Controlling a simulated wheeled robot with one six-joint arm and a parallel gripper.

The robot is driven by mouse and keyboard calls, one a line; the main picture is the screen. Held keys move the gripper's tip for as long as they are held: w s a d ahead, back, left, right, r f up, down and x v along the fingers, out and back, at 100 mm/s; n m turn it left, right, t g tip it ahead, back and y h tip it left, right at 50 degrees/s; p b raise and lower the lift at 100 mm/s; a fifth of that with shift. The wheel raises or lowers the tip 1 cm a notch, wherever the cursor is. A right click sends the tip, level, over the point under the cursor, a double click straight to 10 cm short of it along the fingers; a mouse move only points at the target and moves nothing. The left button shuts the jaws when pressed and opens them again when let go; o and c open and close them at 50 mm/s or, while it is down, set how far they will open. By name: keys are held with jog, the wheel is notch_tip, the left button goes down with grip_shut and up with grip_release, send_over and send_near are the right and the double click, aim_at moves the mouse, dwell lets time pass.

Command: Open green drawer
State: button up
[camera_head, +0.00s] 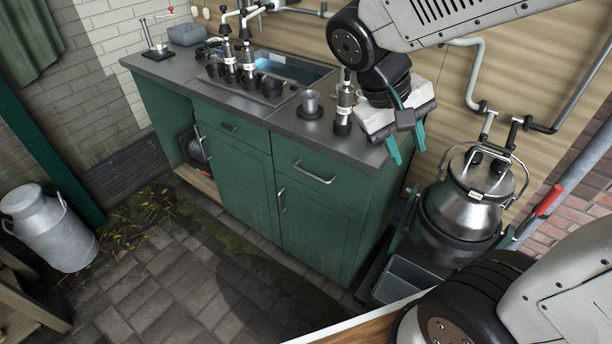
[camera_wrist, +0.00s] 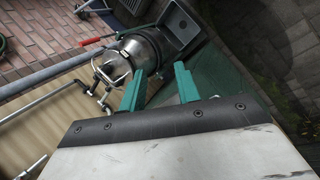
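The green cabinet (camera_head: 240,185) stands against the wall in the head view. Its wide right drawer (camera_head: 318,187) is shut, with a horizontal metal handle (camera_head: 314,172) on its front. A shut left drawer (camera_head: 240,135) has a smaller dark handle (camera_head: 229,127). My gripper (camera_head: 406,146) hangs to the right of the right drawer, near the worktop's right end, apart from the handle. Its two teal fingers are spread and empty. The wrist view also shows my gripper (camera_wrist: 160,68) with a gap between the fingers. No drawer handle shows in the wrist view.
The worktop (camera_head: 190,70) carries milking clusters, a small metal cup (camera_head: 310,104) and a sink (camera_head: 290,68). A steel churn (camera_head: 478,185) and a grey bin (camera_head: 405,281) stand right of the cabinet. A milk can (camera_head: 50,228) stands at left. The paved floor before the drawers is clear.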

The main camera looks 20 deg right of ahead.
jog(key=w+a+f+n+t+h, duration=0.2)
jog(key=w+a+f+t+h, duration=0.15)
jog(key=w+f, duration=0.6)
jog(key=w+a+f+n+t+h, duration=0.25)
jog(key=w+a+f+h, duration=0.2)
jog(key=w+f, duration=0.55)
jog(key=w+a+f+n+t, duration=0.2)
jog(key=a+f, duration=0.1)
jog(key=f, duration=0.3)
jog(key=w+a+f+n+t, duration=0.1)
jog(key=w+a+f+t, duration=0.2)
jog(key=f, duration=0.2)
jog(key=x, duration=0.7)
jog(key=shift+d+f+y, duration=0.15)
jog(key=shift+d+y, duration=0.15)
jog(key=shift+d, duration=0.05)
